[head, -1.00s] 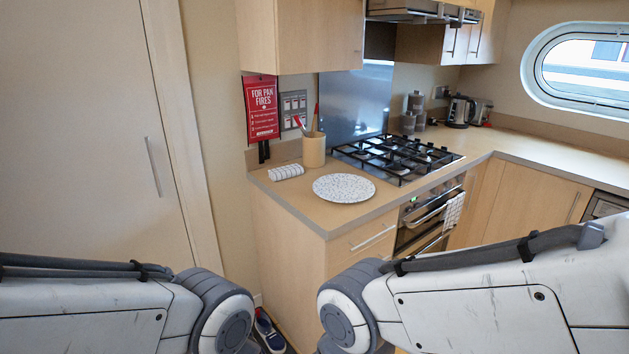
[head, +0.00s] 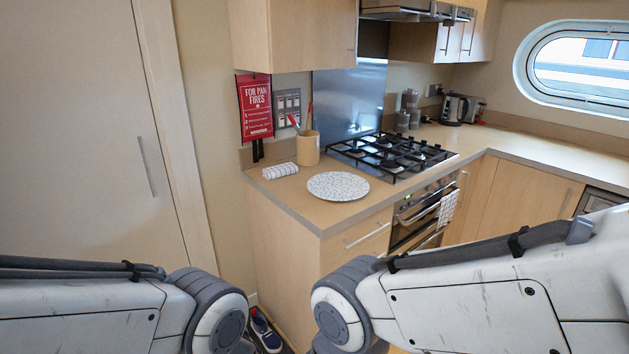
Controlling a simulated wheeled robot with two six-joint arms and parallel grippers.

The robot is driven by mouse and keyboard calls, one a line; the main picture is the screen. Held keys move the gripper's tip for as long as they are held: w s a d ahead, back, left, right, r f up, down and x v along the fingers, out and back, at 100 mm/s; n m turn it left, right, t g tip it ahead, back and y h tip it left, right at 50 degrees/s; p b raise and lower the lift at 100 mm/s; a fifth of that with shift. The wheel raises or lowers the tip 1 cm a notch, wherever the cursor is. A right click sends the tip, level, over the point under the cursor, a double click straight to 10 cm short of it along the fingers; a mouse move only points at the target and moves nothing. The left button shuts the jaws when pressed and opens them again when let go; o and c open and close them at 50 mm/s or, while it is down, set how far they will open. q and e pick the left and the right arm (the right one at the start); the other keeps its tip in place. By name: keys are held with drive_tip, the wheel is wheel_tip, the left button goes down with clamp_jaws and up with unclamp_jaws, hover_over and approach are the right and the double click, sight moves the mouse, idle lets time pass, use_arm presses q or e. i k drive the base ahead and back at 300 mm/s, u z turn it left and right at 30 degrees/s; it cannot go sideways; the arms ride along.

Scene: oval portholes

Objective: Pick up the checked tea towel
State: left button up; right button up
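A small rolled or folded cloth (head: 280,171), white with dark checked lines, lies on the left end of the wooden counter (head: 318,218). A second white cloth with a dark pattern, a hanging towel (head: 447,208), drapes over the oven door handle. Both look like patterned towels; the one on the counter looks checked, while the hanging one is too small to make out clearly. Only links of my two arms show at the bottom of the head view, well short of the counter. Neither of my grippers is in view.
A speckled round plate (head: 338,186) lies right of the rolled cloth. A utensil pot (head: 308,149) stands behind it. The gas hob (head: 390,152) is further right. Blue shoes (head: 264,331) stand on the floor by the cabinet. The counter's front left corner is clear.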

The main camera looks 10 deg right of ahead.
sight(280, 170)
drive_tip(key=u, duration=0.6)
drive_tip(key=i, duration=0.6)
drive_tip(key=u, duration=0.85)
drive_tip(key=i, duration=1.3)
drive_tip(key=z, duration=1.05)
drive_tip(key=i, duration=0.5)
drive_tip(key=z, duration=0.6)
